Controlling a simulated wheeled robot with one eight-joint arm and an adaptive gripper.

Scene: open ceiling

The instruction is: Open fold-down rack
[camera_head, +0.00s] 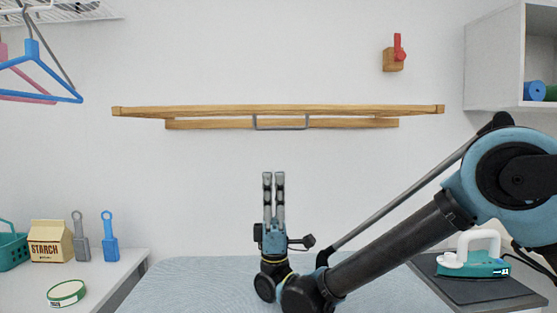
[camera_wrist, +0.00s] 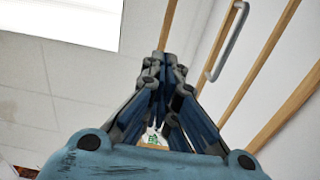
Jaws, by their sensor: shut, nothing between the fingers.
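The wooden fold-down rack (camera_head: 205,110) is on the white wall in the head view, seen nearly edge-on. A long bar shows above a shorter one, and a grey handle (camera_head: 280,129) hangs at its middle. How far it is folded out is hard to tell from this angle. My gripper (camera_head: 273,176) points up, shut and empty, below the rack and apart from it. In the wrist view, my gripper (camera_wrist: 164,55) also shows shut, with the rack's wooden bars (camera_wrist: 262,75) and the grey handle (camera_wrist: 228,42) up and to the right.
An ironing board (camera_head: 205,275) lies beneath my gripper. A green iron (camera_head: 475,263) stands at right, and a shelf box (camera_head: 495,75) is above it. A red-topped wooden hook (camera_head: 393,60) is on the wall. Hangers (camera_head: 40,80) hang at left above a counter (camera_head: 110,275).

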